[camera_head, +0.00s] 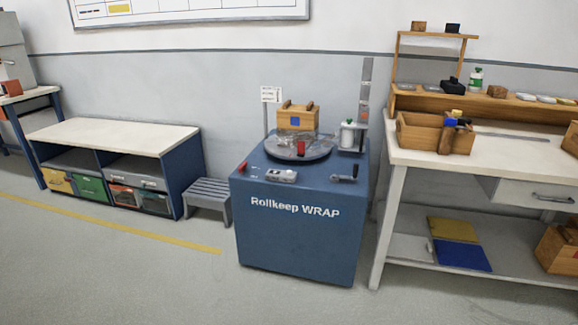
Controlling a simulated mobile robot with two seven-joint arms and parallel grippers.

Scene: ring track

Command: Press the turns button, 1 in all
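A blue machine marked "Rollkeep WRAP" (300,240) stands in the middle of the head view. On its top a grey round turntable (275,151) carries a wooden box (297,119) with a blue square on its front. A small light control panel (281,176) sits at the front of the top; its buttons are too small to tell apart, so I cannot tell which is the turns button. A red part (243,166) is left of the panel and a dark crank-like handle (346,178) is to its right. Neither of my grippers shows.
A low bench (120,134) with bins and a grey step stool (207,197) stand left of the machine. A workbench (500,160) with wooden boxes is close on its right. The floor (150,285) in front is clear.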

